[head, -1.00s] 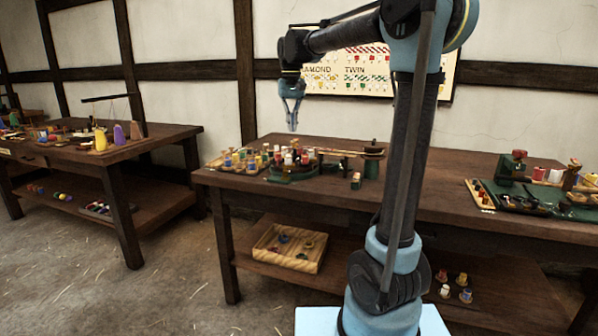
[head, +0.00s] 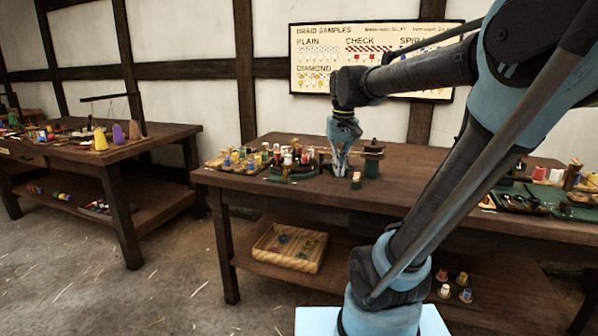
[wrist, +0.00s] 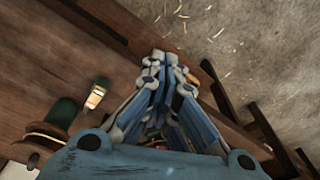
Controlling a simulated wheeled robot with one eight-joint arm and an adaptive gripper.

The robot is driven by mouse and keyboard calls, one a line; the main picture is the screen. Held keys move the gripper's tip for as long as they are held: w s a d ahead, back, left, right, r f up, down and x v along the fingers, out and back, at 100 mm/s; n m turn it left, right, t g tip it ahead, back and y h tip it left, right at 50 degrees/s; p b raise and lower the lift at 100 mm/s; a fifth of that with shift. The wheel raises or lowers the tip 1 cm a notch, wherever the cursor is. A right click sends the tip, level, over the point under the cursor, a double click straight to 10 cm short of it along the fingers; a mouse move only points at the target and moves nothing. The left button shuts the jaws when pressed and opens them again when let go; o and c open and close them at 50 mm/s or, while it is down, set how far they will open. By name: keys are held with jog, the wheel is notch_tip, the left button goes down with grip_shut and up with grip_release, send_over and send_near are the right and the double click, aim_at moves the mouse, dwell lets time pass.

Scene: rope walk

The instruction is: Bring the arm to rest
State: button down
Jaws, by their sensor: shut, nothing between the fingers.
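My gripper (head: 340,172) points down over the near table (head: 300,196), close to its left half. In the head view its tips show between a group of coloured bobbins and a dark post with a round top (head: 373,158). My gripper is shut and empty. In the wrist view its blue fingers (wrist: 168,62) lie together, with the table's front edge and the floor beyond them. The height of the tips above the table top is hard to tell.
Coloured bobbins on a rack (head: 240,160) and a small upright block (head: 356,181) stand near my gripper. A green tray (head: 520,197) lies at right. A wooden box (head: 290,248) sits on the lower shelf. Another table (head: 150,140) stands left. Open floor lies in front.

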jog(key=s+d+f, duration=0.3)
jog(key=s+f, duration=0.4)
jog(key=f, duration=0.2)
jog(key=s+d+f+m+t, duration=0.1)
jog(key=s+d+f, duration=0.2)
jog(key=s+f, duration=0.5)
jog(key=shift+s+d+f, duration=0.25)
jog(key=shift+d+f, duration=0.1)
jog(key=shift+f, duration=0.25)
